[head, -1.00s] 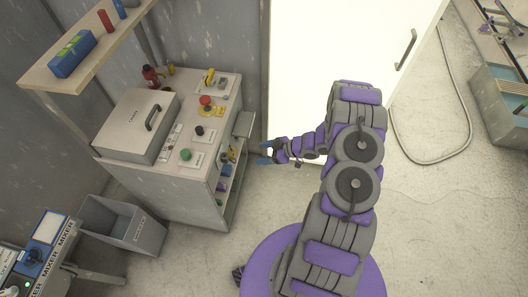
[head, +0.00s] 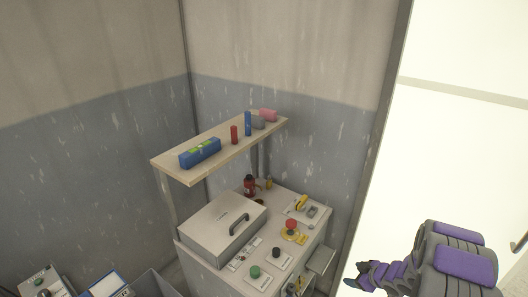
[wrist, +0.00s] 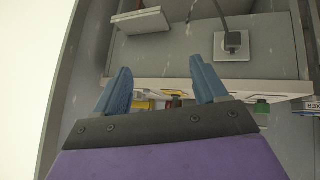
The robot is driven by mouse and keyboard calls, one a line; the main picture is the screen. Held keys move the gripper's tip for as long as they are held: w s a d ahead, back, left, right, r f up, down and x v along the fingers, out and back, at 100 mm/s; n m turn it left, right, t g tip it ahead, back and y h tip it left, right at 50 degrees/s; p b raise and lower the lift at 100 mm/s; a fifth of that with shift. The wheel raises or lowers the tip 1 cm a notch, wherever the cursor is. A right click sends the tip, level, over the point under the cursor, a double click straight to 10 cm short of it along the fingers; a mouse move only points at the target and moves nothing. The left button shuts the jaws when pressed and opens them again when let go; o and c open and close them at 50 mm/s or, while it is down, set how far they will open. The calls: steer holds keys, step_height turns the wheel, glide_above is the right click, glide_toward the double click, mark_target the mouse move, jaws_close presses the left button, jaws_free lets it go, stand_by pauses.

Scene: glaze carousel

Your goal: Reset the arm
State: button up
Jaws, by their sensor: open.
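My gripper (head: 353,284) shows at the lower right of the head view, to the right of the control cabinet (head: 277,215). In the wrist view, its two blue fingers (wrist: 162,85) stand wide apart with nothing between them. My purple and grey arm reaches in from the bottom right of the head view. The cabinet's white top edge runs across the wrist view beyond the fingertips. My gripper looks apart from everything around it.
A lidded metal box (head: 222,228) and several buttons, including a red one (head: 291,224) and a green one (head: 255,271), sit on the cabinet. A shelf (head: 232,151) above carries a blue case (head: 200,153). A bright white panel (head: 450,150) stands on the right.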

steer(key=d+r+m+g+h, duration=0.1)
steer(key=d+r+m+h, duration=0.15)
steer(key=r, duration=0.45)
steer(key=d+r+m+h, duration=0.1)
steer(key=d+r+h, duration=0.1)
steer(key=r+h, duration=0.35)
steer(key=s+a+r+m+g, duration=0.2)
steer(key=s+r+m, duration=0.1)
steer(key=s+r, duration=0.65)
steer(key=s+a+r+m+g+y, duration=0.1)
steer(key=s+a+r+g, duration=0.1)
steer(key=s+a, duration=0.5)
steer(key=s+a+r+m+g+y, duration=0.1)
steer(key=s+a+r, duration=0.3)
steer(key=s, duration=0.9)
steer(key=s+a+r+m+g+y, duration=0.1)
steer(key=s+a+r+g+y, duration=0.1)
steer(key=s+a, duration=0.8)
steer(key=shift+s+a+r+g, duration=0.35)
steer(key=shift+a+r+g, duration=0.2)
steer(key=shift+r+g, duration=0.05)
steer(key=shift+d, duration=0.1)
